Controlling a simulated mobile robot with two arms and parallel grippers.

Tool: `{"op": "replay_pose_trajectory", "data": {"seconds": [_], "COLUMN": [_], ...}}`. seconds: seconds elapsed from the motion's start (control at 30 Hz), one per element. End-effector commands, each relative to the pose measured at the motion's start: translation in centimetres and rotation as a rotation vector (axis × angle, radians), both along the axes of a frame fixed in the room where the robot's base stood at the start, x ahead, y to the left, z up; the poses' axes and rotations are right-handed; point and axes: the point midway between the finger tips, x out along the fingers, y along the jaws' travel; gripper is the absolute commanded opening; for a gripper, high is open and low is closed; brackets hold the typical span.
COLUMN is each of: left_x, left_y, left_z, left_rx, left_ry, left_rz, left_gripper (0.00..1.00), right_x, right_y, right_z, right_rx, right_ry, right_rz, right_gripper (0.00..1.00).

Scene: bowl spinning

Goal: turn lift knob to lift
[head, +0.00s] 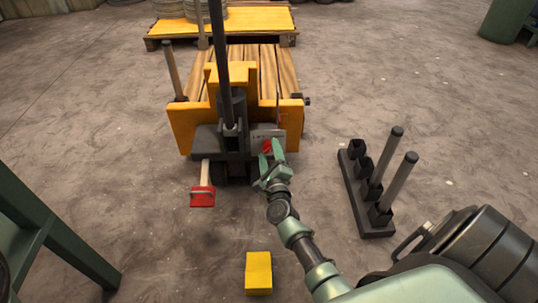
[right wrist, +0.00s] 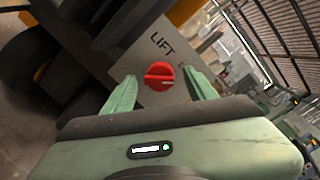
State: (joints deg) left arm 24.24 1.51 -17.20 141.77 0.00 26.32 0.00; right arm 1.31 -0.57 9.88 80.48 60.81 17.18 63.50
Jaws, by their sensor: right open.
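The red lift knob (right wrist: 159,76) is round with a raised grip bar and a pale pointer mark. It sits on a grey panel (right wrist: 140,50) with the word LIFT beside it. My right gripper (right wrist: 158,90) is open, with one green finger on each side of the knob; I cannot tell whether they touch it. In the head view, the right gripper (head: 271,157) is at the panel on the front of the yellow machine (head: 187,127), and the knob (head: 267,147) is partly hidden by the fingers. My left gripper is not in view.
A red pedal (head: 202,196) sticks out low at the machine's front left. A yellow block (head: 258,272) lies on the floor in front. A dark rack with upright rods (head: 372,205) stands to the right. Behind the machine is a yellow pallet (head: 250,20). Open floor lies left and right.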

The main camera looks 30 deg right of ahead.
Motion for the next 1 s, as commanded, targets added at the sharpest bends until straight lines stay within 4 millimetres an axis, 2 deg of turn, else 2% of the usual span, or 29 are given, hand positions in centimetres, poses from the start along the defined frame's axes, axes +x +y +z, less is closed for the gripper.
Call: {"op": "replay_pose_trajectory", "data": {"seconds": [0.1,0.37,0.57,0.6,0.9,1.0], "left_x": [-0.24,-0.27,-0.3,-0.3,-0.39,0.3], "left_y": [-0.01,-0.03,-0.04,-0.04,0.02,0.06], "left_z": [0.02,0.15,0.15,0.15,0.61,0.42], "left_rx": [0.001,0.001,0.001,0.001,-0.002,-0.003], "left_ry": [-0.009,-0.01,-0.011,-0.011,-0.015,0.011], "left_rz": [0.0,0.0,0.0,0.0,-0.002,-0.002], "left_gripper": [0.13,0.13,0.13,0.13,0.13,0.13], "right_x": [0.68,0.79,0.78,0.77,0.76,0.76], "right_y": [-0.37,-0.4,-0.39,-0.39,-0.4,-0.4], "right_z": [-0.06,-0.01,0.01,0.01,0.22,0.35], "right_rx": [-0.001,-0.001,-0.001,-0.002,-0.032,-0.068], "right_ry": [0.0,0.002,0.002,0.001,0.019,0.043], "right_rz": [-0.001,0.0,0.001,0.0,-0.001,-0.001], "right_gripper": [0.57,0.57,0.04,0.0,0.0,0.0]}}
